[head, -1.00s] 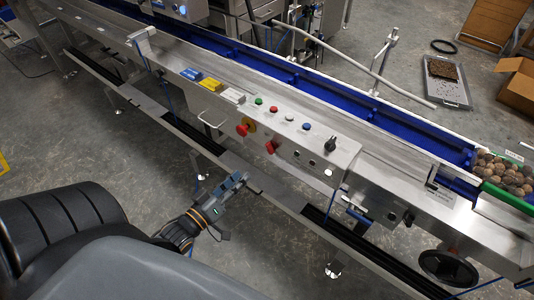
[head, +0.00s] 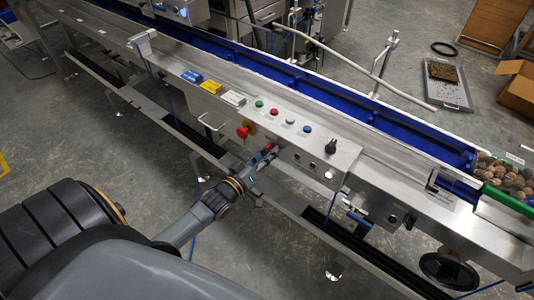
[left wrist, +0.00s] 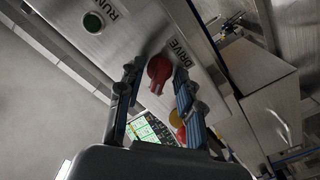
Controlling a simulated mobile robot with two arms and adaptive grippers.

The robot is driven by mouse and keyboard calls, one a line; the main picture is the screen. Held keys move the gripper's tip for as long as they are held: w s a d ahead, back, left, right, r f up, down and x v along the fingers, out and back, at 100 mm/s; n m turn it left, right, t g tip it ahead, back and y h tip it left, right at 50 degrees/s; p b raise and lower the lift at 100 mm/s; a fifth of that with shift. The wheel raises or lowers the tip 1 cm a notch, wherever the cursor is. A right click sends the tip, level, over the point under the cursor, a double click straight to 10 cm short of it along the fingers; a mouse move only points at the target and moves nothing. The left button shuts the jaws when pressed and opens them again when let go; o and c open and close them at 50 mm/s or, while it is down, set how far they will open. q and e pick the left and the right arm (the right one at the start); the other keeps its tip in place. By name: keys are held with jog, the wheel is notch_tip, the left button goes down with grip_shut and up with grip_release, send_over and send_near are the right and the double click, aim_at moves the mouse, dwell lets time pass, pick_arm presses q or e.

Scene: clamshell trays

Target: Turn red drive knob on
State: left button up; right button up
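The red drive knob (left wrist: 158,70) sits on the metal panel beside the label DRIVE in the left wrist view. In the head view only a bit of the red knob (head: 268,148) shows past my gripper. My left gripper (head: 264,158) is at the front face of the panel, right at the knob. In the left wrist view its two fingers (left wrist: 156,80) are spread, one on each side of the knob, with gaps between. Whether the fingertips reach past the knob's face is hard to tell. My right gripper is not in view.
A red emergency button (head: 243,132) on a yellow base is left of the knob. The blue conveyor (head: 310,85) runs behind.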

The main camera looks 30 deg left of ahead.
pick_arm(q)
grip_shut()
jog(key=shift+m, duration=0.3)
jog(key=shift+m+p, duration=1.45)
jog(key=shift+m, duration=5.45)
grip_release()
